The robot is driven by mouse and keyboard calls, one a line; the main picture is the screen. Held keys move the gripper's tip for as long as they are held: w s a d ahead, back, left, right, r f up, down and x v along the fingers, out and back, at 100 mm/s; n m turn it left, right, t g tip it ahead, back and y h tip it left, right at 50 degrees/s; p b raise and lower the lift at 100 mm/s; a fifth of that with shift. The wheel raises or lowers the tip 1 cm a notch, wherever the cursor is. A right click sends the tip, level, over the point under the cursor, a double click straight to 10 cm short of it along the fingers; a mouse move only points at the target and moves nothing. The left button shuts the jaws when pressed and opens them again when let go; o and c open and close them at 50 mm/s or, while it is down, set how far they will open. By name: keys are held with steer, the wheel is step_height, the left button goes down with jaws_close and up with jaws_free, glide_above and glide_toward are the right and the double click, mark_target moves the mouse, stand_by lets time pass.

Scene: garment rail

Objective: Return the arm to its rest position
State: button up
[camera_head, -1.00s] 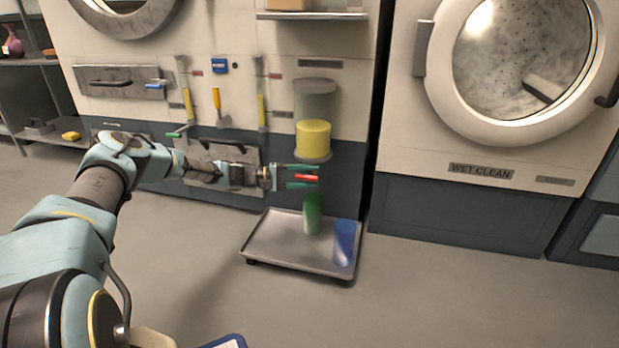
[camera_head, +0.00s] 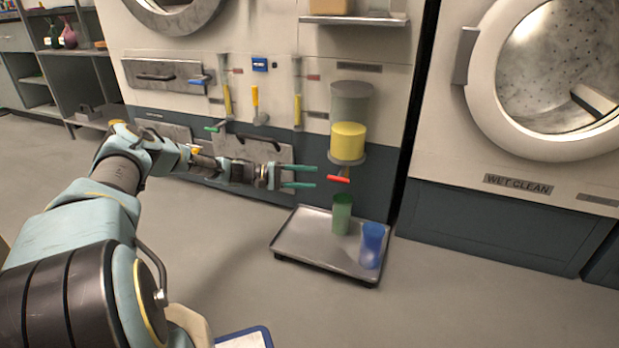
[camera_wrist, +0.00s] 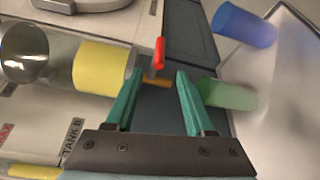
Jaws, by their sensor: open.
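My gripper (camera_head: 300,177) is open, with its two green fingers apart and nothing between them. In the head view it points right, a little left of a red handle (camera_head: 338,180) under a tank holding yellow liquid (camera_head: 348,141). In the wrist view the fingers (camera_wrist: 158,108) are apart, and the red handle (camera_wrist: 159,55) lies beyond them, not gripped. My arm stretches out from the lower left of the head view.
A metal tray (camera_head: 318,250) on the floor bears a green cup (camera_head: 342,214) and a blue cup (camera_head: 372,246). A front-loading machine (camera_head: 480,215) stands at the right. A shelf (camera_head: 355,20) is above the tank. Open floor lies in front.

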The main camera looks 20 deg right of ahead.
steer(key=s+a+r+t+y+p, duration=0.2)
steer(key=s+a+r+y, duration=0.45)
steer(key=a, duration=0.55)
steer(key=s+a+r+t+y+p, duration=0.1)
steer(key=s+a+r+t+y, duration=0.25)
steer(key=s+a+r, duration=0.65)
steer(key=s+a+r+t+y+p, duration=0.2)
steer(key=s+a+r+y, duration=0.35)
steer(key=a, duration=0.75)
step_height(320, 180, up, 38)
steer(key=s+p, duration=0.1)
steer(key=p, duration=3.7)
steer(key=shift+s+a, duration=0.2)
